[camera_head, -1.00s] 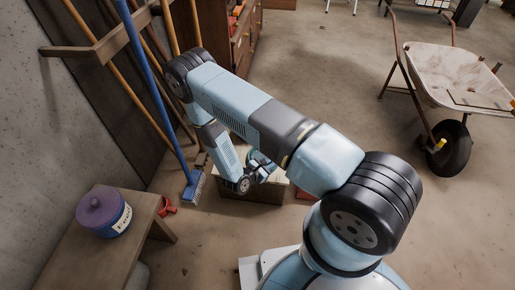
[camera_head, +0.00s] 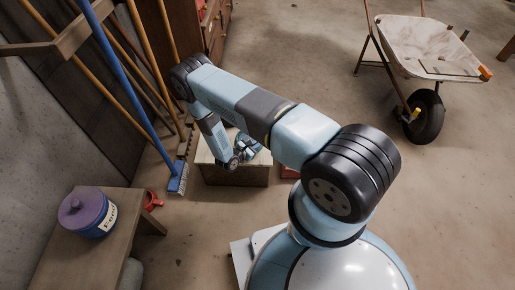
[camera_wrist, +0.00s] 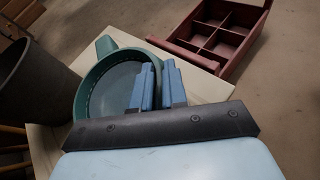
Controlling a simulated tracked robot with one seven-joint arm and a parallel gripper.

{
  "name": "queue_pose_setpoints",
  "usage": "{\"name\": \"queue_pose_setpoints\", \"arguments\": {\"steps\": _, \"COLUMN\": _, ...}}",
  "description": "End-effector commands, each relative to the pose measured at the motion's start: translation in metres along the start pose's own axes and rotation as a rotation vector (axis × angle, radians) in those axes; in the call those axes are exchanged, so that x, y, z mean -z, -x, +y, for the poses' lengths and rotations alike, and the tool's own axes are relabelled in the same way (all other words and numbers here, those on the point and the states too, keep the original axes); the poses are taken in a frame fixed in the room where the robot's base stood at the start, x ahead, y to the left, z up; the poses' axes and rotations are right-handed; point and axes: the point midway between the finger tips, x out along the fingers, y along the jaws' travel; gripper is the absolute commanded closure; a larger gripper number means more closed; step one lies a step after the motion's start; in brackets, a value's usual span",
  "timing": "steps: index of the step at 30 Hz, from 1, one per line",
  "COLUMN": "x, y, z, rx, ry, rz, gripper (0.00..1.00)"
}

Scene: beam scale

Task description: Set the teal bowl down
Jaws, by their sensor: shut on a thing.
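The teal bowl (camera_wrist: 82,92) is in the wrist view, with a stubby teal projection at its far rim. My gripper (camera_wrist: 158,85) has its two blue fingers on either side of the bowl's right wall and is shut on it. The bowl is over a pale tabletop (camera_wrist: 205,88); I cannot tell whether it touches it. In the head view my gripper (camera_head: 246,151) is small and low over a wooden box-like stand (camera_head: 235,176), and my arm hides part of it.
A dark grey bucket-like container (camera_wrist: 30,82) stands close left of the bowl. A red divided tray (camera_wrist: 215,35) is beyond the pale top. A purple-lidded jar (camera_head: 88,212) stands on a bench (camera_head: 60,245). Brooms lean left; a wheelbarrow (camera_head: 425,50) stands back right.

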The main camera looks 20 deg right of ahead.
Motion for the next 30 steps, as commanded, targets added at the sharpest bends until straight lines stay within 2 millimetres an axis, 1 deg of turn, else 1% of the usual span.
{"name": "queue_pose_setpoints", "arguments": {"steps": 1, "x": 0.004, "y": -0.006, "z": 0.001, "rx": 0.002, "ry": -0.002, "rz": -0.001, "gripper": 1.0}}
{"name": "queue_pose_setpoints", "arguments": {"steps": 3, "x": 0.008, "y": -0.011, "z": 0.004, "rx": 0.001, "ry": -0.002, "rz": -0.001, "gripper": 1.0}}
{"name": "queue_pose_setpoints", "arguments": {"steps": 11, "x": 0.017, "y": -0.024, "z": 0.008, "rx": 0.002, "ry": -0.002, "rz": -0.001, "gripper": 1.0}}
{"name": "queue_pose_setpoints", "arguments": {"steps": 15, "x": 0.034, "y": -0.03, "z": 0.004, "rx": 0.001, "ry": 0.0, "rz": -0.001, "gripper": 1.0}}
{"name": "queue_pose_setpoints", "arguments": {"steps": 18, "x": 0.042, "y": -0.033, "z": 0.003, "rx": 0.0, "ry": 0.0, "rz": -0.001, "gripper": 1.0}}
{"name": "queue_pose_setpoints", "arguments": {"steps": 25, "x": 0.044, "y": -0.034, "z": 0.003, "rx": 0.0, "ry": -0.001, "rz": -0.001, "gripper": 1.0}}
{"name": "queue_pose_setpoints", "arguments": {"steps": 26, "x": 0.044, "y": -0.034, "z": 0.003, "rx": 0.0, "ry": 0.0, "rz": 0.0, "gripper": 0.86}}
{"name": "queue_pose_setpoints", "arguments": {"steps": 30, "x": 0.044, "y": -0.033, "z": 0.003, "rx": 0.0, "ry": 0.0, "rz": 0.0, "gripper": 0.73}}
